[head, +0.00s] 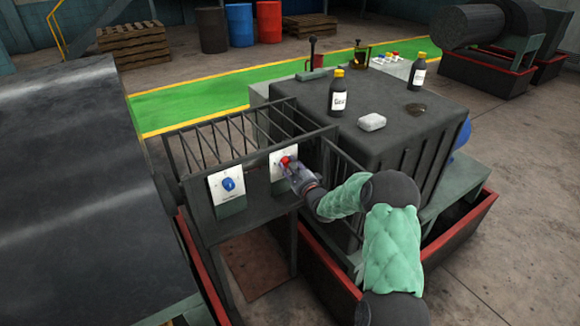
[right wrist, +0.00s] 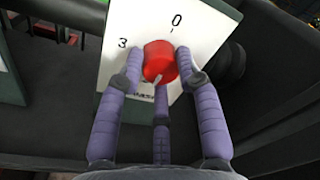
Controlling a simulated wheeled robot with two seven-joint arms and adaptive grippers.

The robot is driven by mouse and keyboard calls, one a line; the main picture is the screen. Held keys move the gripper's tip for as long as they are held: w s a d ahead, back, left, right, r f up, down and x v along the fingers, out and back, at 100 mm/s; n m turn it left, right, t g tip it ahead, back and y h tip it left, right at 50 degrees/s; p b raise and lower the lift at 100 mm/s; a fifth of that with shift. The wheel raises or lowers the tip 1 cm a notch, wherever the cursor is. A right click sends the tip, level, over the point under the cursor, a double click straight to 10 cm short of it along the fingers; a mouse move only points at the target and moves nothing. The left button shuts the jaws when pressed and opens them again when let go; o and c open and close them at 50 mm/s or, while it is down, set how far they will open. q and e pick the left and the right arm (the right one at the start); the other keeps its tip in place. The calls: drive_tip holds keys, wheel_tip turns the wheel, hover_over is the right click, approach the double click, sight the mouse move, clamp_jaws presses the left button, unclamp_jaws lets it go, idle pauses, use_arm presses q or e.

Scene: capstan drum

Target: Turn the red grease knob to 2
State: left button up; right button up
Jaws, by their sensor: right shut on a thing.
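In the right wrist view the red knob (right wrist: 159,60) is in the middle, on the white plate (right wrist: 196,24) with "0" at the top and "3" at the left. A pale pointer-like mark shows at the knob's lower edge, pointing down; the marking there is hidden behind a finger. My right gripper (head: 292,168) is shut on the knob, its purple fingers at the left, right and below it. My left gripper is not in view.
A blue knob (head: 228,184) on its own white plate is to the left. Railings (head: 225,138) stand above and behind the plates.

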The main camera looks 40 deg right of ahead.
drive_tip(key=shift+a+f, duration=0.2)
drive_tip(key=o, duration=1.1)
drive_tip(key=shift+c, duration=0.2)
drive_tip(key=shift+o, duration=0.4)
drive_tip(key=shift+w+r, duration=0.1)
drive_tip(key=shift+r, duration=0.05)
drive_tip(key=s+a, duration=0.2)
drive_tip(key=s, duration=1)
drive_tip(key=shift+a, duration=0.15)
drive_tip(key=shift+w, duration=0.1)
